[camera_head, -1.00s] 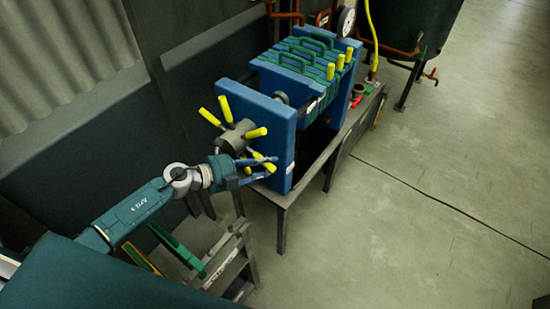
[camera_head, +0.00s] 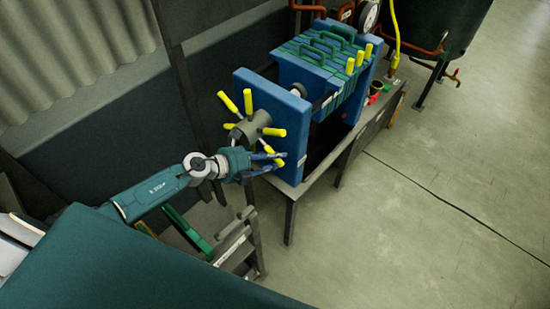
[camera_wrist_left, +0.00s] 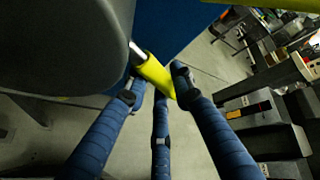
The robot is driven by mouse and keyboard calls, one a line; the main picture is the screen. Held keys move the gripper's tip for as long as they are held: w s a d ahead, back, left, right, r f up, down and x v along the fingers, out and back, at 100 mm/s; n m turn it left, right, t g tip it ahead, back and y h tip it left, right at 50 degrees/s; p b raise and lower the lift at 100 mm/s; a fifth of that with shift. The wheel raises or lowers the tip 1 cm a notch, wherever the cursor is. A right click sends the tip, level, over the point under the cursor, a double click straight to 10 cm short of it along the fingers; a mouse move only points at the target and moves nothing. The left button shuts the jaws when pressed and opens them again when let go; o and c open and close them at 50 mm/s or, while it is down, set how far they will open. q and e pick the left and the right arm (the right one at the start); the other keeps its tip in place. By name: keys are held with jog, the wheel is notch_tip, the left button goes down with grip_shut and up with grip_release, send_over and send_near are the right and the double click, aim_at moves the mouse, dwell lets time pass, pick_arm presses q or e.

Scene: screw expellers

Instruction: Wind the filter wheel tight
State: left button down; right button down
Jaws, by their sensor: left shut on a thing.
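The filter wheel has a grey hub (camera_head: 256,124) with several yellow-tipped spokes, on the near end of the blue filter press frame (camera_head: 283,115). My left gripper (camera_head: 276,160) is at the wheel's lower right side, shut on one yellow handle (camera_head: 280,163). In the left wrist view, the yellow handle (camera_wrist_left: 154,74) on its metal rod lies between the blue fingers of my left gripper (camera_wrist_left: 155,95). The grey hub (camera_wrist_left: 60,45) fills the upper left there. My right gripper is out of view.
Green-handled filter plates (camera_head: 325,55) sit in the frame behind the wheel. A grey step stand (camera_head: 237,245) is below my left arm. A dark wall (camera_head: 110,130) stands at the left. The concrete floor (camera_head: 450,180) at the right is clear.

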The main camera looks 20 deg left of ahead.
pick_arm(q)
jog(key=c, duration=1.6)
grip_release()
jog(key=shift+s+a+f, duration=0.1)
jog(key=shift+f, duration=0.15)
jog(key=shift+o, duration=0.8)
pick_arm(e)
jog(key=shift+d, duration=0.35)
pick_arm(q)
jog(key=shift+r, duration=0.15)
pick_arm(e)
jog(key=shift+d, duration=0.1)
pick_arm(q)
jog(key=v, duration=1.1)
jog(key=shift+s+a, duration=0.25)
jog(key=shift+a, duration=0.1)
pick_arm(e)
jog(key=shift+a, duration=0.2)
pick_arm(q)
jog(key=shift+r, duration=0.1)
